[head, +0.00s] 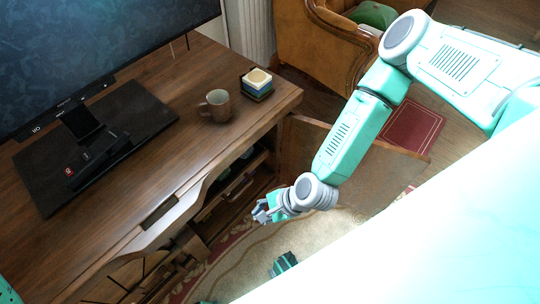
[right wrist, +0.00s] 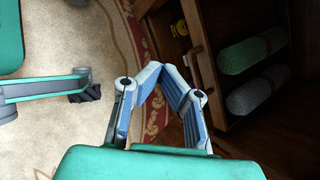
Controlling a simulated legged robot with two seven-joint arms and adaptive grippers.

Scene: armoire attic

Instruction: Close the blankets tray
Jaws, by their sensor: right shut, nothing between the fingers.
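The wooden cabinet (head: 155,250) under the desk top stands open in the head view, with slide-out shelves or trays inside (head: 232,188). In the right wrist view a green rolled blanket (right wrist: 252,52) and a grey rolled blanket (right wrist: 257,90) lie in a dark wooden compartment on the right. A wooden board edge (right wrist: 203,65) stands left of them; I cannot tell how far the tray is out. My right gripper (head: 262,214) is in front of the cabinet opening. Its fingers are together and empty in the right wrist view (right wrist: 165,72), left of the board. My left gripper is not in view.
An open wooden door (head: 375,165) stands behind my right arm. An armchair (head: 320,45) is at the back. Patterned carpet (right wrist: 40,130) covers the floor.

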